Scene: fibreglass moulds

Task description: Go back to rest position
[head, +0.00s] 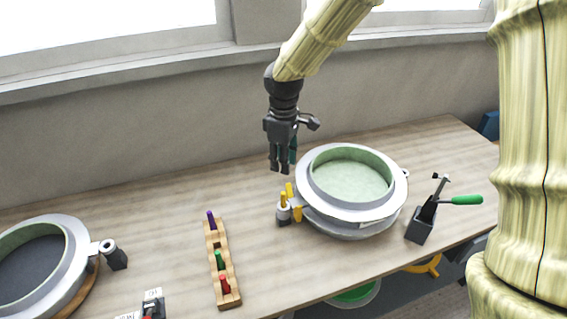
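My gripper (280,168) hangs from the covered arm, fingers pointing down, above the back of the wooden table (165,215). It is left of and behind the round mould (325,207) with the pale green inside. No object shows clearly between the fingers. A dark teal part shows beside them; I cannot tell whether it belongs to the gripper. The fingers are small and seen at an angle, so their opening is unclear. Yellow-handled parts (284,200) stand at the mould's left side, below and apart from my gripper.
A second round mould (72,262) with a dark inside is at far left. A wooden rack (229,287) holds purple, green and red pieces. A dark tool with a green handle (466,200) stands right of the mould. The wall and window sill are behind; the back-left table is clear.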

